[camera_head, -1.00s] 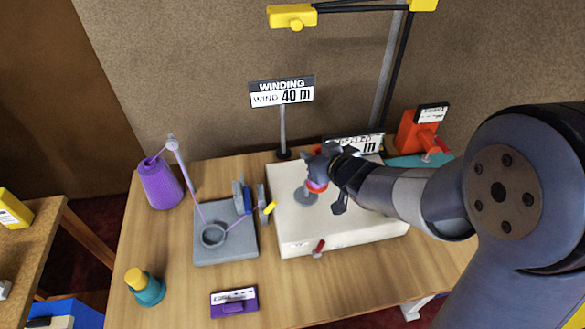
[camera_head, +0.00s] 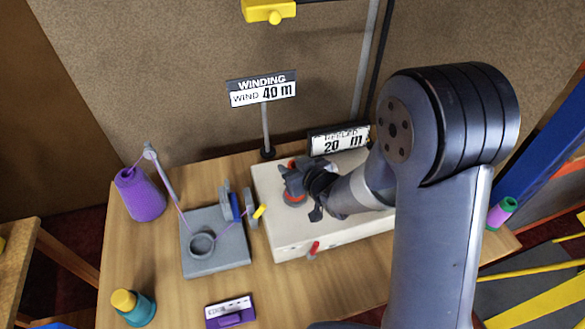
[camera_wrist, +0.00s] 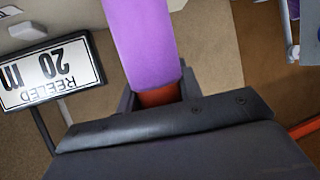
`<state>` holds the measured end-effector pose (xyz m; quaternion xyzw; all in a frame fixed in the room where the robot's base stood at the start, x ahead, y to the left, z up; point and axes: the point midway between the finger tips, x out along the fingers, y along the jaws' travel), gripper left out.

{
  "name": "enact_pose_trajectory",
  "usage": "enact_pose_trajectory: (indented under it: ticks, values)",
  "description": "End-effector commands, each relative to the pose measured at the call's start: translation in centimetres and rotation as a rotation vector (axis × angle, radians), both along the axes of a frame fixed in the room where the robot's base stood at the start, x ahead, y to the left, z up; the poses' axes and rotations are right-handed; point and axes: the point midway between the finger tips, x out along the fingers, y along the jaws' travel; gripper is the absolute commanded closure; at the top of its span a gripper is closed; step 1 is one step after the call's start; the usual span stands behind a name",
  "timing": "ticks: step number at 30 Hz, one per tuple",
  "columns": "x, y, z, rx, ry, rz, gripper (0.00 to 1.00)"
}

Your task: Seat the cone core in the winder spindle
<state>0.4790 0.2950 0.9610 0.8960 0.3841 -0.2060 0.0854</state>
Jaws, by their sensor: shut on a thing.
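The winder (camera_head: 275,237) is a cream box on the wooden table with a small red lever on its front. My gripper (camera_head: 294,183) is above its left part and is shut on the cone core. In the wrist view the core (camera_wrist: 140,40) is purple, with a red-orange part between the jaws. In the head view only a little orange of the core (camera_head: 295,200) shows under my gripper, at the spot of the grey spindle disc. The spindle is mostly hidden by my gripper, and I cannot tell whether the core is on it or just above.
A purple yarn cone (camera_head: 140,196) stands at left, its thread running to a grey guide plate (camera_head: 215,265). The winding sign (camera_head: 262,88) and reeled sign (camera_head: 338,140) stand behind. A teal pot (camera_head: 136,310) and purple box (camera_head: 230,312) are in front.

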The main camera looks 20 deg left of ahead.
Motion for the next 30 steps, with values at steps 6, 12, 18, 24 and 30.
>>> enact_pose_trajectory:
  ticks: [6,12,18,24,30]
  values:
    - [0.01,-0.01,-0.65,0.001,-0.002,-0.001,0.88]
    - [0.0,-0.02,-0.83,0.001,-0.002,-0.001,0.88]
    - [-0.01,-0.02,-0.96,0.0,-0.001,-0.001,0.58]
    - [-0.01,-0.01,-0.95,0.0,-0.001,-0.001,0.44]
    - [-0.01,-0.01,-0.9,0.0,-0.001,-0.001,0.44]
